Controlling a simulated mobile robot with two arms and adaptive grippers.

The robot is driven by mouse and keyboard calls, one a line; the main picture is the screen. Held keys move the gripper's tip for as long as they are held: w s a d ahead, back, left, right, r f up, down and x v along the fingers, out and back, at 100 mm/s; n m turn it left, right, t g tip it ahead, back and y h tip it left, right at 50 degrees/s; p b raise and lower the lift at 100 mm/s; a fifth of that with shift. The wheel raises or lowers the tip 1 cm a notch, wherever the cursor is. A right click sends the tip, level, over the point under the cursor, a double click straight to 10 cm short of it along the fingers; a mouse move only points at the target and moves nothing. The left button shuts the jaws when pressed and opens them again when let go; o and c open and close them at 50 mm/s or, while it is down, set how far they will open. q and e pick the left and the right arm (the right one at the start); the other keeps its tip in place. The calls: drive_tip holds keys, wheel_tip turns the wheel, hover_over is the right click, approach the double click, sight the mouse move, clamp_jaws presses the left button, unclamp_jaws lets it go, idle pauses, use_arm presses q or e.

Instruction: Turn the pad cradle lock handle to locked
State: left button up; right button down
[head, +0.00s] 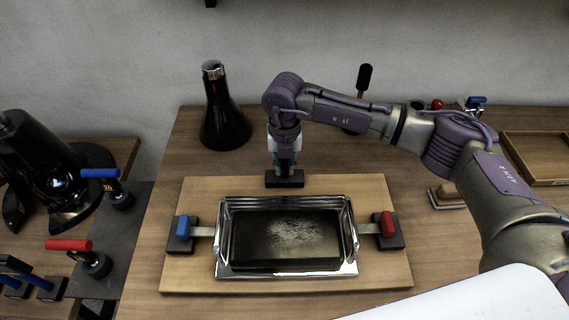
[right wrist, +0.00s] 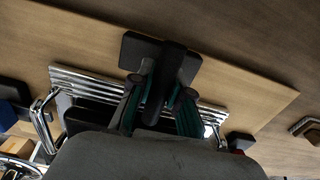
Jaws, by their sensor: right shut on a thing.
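A chrome cradle (head: 223,258) holds a dark, worn pad (head: 287,240) on a wooden board (head: 190,278). A black base (head: 292,182) sits behind the cradle on the board, and a black handle (right wrist: 172,65) rises from it in the right wrist view. My right gripper (head: 286,166) comes down from above and is shut on this black handle, with one finger on each side. In the head view the gripper hides most of the handle. A blue handle (head: 183,227) is left of the cradle and a red handle (head: 387,224) right of it. My left gripper is out of view.
A black bottle (head: 222,115) with a chrome cap stands at the back left. Blue (head: 100,173) and red (head: 68,245) handled fittings stand at the left. A wooden tray (head: 540,180) lies at the right. My right arm spans the right side of the table.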

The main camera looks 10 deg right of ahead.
drive_tip(key=shift+w+f+n+b, duration=0.1)
drive_tip(key=shift+f+n+b, duration=0.15)
drive_tip(key=shift+n+b, duration=0.8)
drive_tip(key=shift+r+b, duration=0.1)
drive_tip(key=shift+b, duration=0.4)
drive_tip(key=shift+r, duration=0.2)
drive_tip(key=c, duration=1)
unclamp_jaws()
wheel_tip(320, 180, up, 12)
drive_tip(key=shift+f, duration=0.1)
